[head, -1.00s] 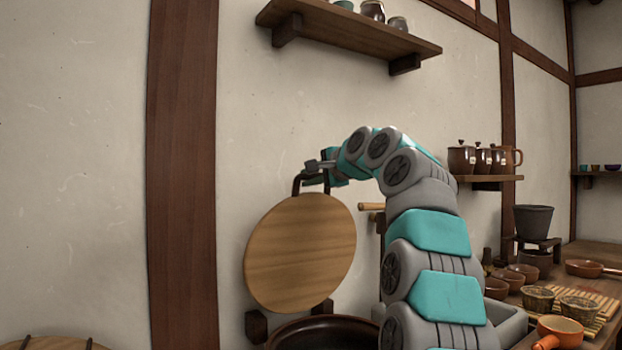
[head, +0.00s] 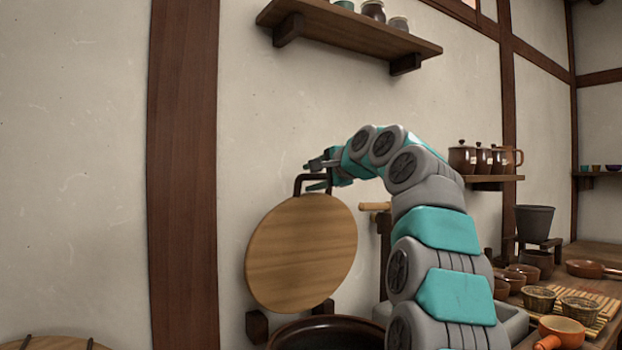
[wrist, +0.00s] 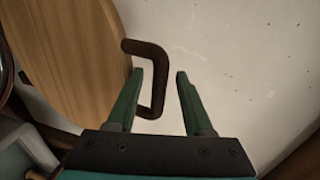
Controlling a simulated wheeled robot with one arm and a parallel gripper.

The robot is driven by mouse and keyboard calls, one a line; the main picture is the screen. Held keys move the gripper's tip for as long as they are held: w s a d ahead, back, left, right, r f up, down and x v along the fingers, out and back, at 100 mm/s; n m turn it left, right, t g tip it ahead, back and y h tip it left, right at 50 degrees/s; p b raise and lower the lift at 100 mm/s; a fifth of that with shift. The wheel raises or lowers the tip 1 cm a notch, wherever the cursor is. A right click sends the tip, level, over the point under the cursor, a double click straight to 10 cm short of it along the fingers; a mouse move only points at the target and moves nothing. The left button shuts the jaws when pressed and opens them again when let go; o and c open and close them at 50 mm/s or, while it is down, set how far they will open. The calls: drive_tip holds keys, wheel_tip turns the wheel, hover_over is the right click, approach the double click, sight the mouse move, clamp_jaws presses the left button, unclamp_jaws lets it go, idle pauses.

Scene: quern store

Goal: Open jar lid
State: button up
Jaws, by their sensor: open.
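The jar lid (head: 302,253) is a round, pale wooden disc. It stands tilted up, nearly on edge, above the back of the dark jar mouth (head: 335,322). Its dark, angular handle (head: 312,178) is at the top, and in the wrist view the handle (wrist: 157,92) juts out from the lid (wrist: 75,60). My gripper (head: 317,175) is open at the handle. In the wrist view the outer bar of the handle lies between the spread fingers (wrist: 158,73), with a gap to the right finger. The jar's lower part is out of view.
Another wooden lid (head: 50,343) shows at the lower left. A shelf (head: 350,34) with small pots hangs above my arm. At the right, a counter holds several bowls, baskets (head: 578,310) and an orange-handled pan (head: 562,330). The wall left of the lid is bare.

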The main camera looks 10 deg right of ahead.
drive_tip(key=v, duration=0.7)
drive_tip(key=shift+b, duration=0.45)
